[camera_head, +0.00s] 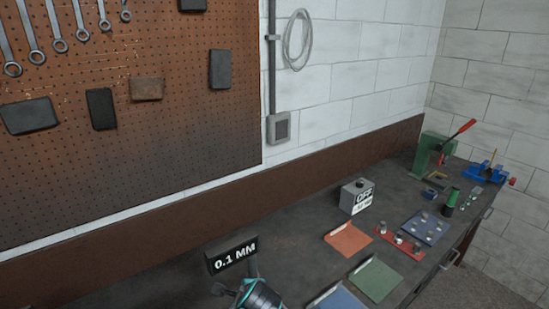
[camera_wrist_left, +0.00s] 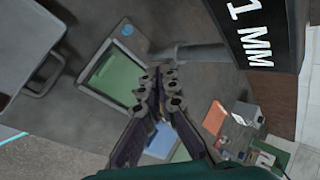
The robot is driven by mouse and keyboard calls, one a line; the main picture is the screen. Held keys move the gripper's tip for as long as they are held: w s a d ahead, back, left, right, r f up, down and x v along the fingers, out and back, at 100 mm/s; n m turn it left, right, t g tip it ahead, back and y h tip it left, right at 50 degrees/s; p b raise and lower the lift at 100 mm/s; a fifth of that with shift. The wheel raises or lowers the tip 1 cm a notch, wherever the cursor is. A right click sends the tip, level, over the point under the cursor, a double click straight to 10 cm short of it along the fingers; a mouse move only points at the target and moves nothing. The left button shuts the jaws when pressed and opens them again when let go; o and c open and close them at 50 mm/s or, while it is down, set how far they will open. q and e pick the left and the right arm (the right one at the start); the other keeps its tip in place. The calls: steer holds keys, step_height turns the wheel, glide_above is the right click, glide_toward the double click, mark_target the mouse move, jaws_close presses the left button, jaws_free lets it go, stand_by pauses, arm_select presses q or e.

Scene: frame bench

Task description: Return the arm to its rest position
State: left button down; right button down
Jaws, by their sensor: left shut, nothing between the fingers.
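My left gripper (camera_wrist_left: 160,82) shows in the left wrist view, its dark jointed fingers drawn together and empty. It hangs over the dark bench, in front of a green-screened panel (camera_wrist_left: 115,74). A black sign (camera_wrist_left: 262,28) reading "1 MM" fills the upper right of that view, close to the gripper. In the head view the sign (camera_head: 232,255) reads "0.1 MM" at the bottom middle. A teal and dark part at the bottom edge, just below the sign, looks like my left arm, but the fingers cannot be made out there. My right gripper is in neither view.
The bench holds an orange mat (camera_head: 348,239), a green mat (camera_head: 376,280), a grey box (camera_head: 357,193), a red strip (camera_head: 399,243) and a blue tray (camera_head: 425,227). A green press (camera_head: 430,150) stands at the far end. The bench between sign and grey box looks clear.

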arm_select(q)
steer(key=s+a+f+n+h+b, duration=0.1)
steer(key=s+a+f+n+b, duration=0.4)
steer(key=s+n, duration=0.2)
steer(key=s+a+f+n+h+b, duration=0.1)
steer(key=s+a+f+n+b, duration=0.4)
steer(key=n, duration=0.5)
steer(key=s+f+b, duration=0.1)
steer(key=s, duration=0.1)
steer(key=shift+s+a, duration=0.35)
steer(key=shift+a, duration=0.05)
